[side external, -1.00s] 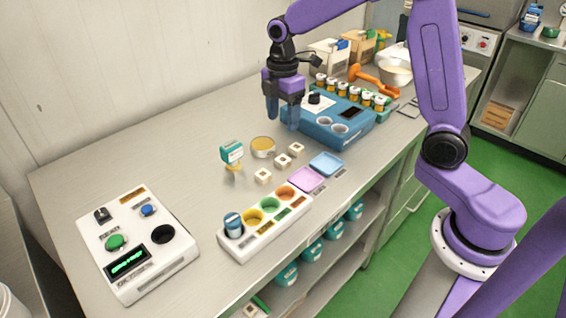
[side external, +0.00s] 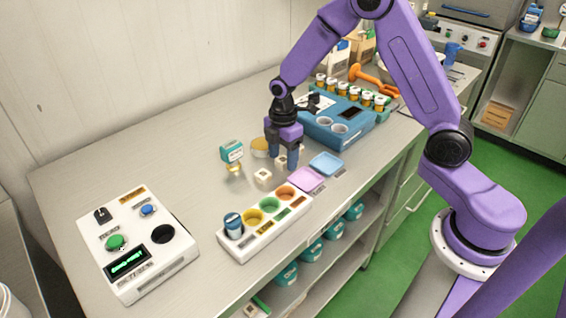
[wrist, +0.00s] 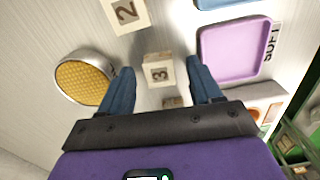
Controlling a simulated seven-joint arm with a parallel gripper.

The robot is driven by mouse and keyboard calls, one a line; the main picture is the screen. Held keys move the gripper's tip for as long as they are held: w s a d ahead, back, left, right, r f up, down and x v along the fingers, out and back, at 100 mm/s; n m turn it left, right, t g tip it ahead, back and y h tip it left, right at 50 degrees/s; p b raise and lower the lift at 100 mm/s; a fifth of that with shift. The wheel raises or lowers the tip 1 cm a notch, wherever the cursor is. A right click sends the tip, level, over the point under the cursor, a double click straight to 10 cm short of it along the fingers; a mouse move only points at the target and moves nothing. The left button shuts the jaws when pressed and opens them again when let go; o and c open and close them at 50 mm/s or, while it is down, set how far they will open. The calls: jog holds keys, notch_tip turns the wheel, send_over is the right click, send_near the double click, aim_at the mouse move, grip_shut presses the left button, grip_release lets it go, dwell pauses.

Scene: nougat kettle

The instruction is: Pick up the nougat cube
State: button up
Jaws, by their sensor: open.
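Pale nougat cubes stand in a row on the steel counter. In the wrist view, a cube marked 3 (wrist: 159,71) lies between my fingertips. A cube marked 2 (wrist: 126,14) is farther out at the top, and another cube (wrist: 172,102) is partly hidden by my gripper's body. In the side view, one cube (side external: 263,176) stands clear at front left of my gripper; the others are largely covered by the fingers. My gripper (side external: 281,161) points down over the row, open and holding nothing; its fingers also show in the wrist view (wrist: 160,69). Whether they touch the cube I cannot tell.
A round tin with yellow contents (wrist: 84,80) is left of the fingers. A pink tray (wrist: 236,50) lies right, beside a blue tray (side external: 326,163). A teal-headed stamp (side external: 232,152), a white cup rack (side external: 263,222) and a blue machine (side external: 335,125) stand around. Open counter lies left.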

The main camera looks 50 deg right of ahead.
jog(key=shift+f, duration=0.3)
jog(key=c, duration=1.1)
jog(key=shift+r, duration=0.15)
